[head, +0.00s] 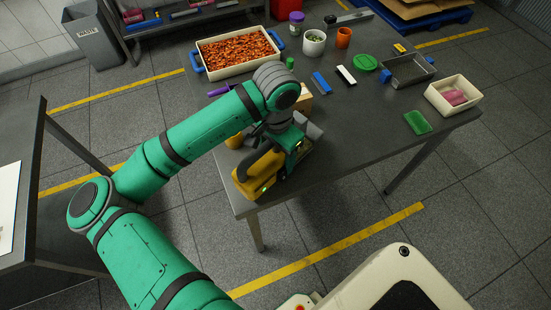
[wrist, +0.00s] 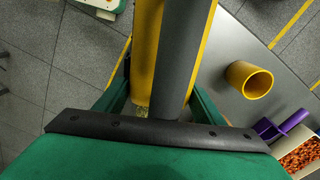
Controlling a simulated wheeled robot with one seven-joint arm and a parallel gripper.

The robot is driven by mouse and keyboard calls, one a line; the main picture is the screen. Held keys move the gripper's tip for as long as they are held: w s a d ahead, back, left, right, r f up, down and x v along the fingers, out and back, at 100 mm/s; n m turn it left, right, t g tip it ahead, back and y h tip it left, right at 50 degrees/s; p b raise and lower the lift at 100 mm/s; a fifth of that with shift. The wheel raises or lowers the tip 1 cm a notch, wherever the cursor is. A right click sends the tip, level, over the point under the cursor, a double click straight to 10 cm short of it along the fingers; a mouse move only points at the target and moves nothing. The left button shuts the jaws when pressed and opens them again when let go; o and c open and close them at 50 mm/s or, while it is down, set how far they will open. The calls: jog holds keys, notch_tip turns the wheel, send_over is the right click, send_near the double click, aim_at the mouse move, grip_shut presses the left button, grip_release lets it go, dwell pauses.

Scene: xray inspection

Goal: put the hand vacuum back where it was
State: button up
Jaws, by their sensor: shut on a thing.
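The hand vacuum (head: 256,172), yellow and dark grey, is at the near left corner of the grey table (head: 345,152). My gripper (head: 285,143) is shut on it from above. In the wrist view the vacuum's yellow and grey body (wrist: 178,60) runs between the two green fingers of my gripper (wrist: 160,98). I cannot tell whether the vacuum touches the tabletop. My gripper and forearm hide part of it and some of the table behind.
A tray of orange pieces (head: 238,51) is at the back left. The table's front middle is clear.

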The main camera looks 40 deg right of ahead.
aim_at(276, 154)
jog(key=shift+w+d+f, duration=0.3)
jog(key=shift+w+f, duration=0.15)
jog(key=shift+f, duration=0.15)
jog(key=shift+w+d+f, duration=0.25)
jog(key=shift+w+f, duration=0.15)
jog(key=shift+f, duration=1.7)
jog(key=shift+f, duration=0.1)
jog(key=o, duration=1.1)
notch_tip(276, 154, up, 12)
jog(key=shift+r, duration=0.1)
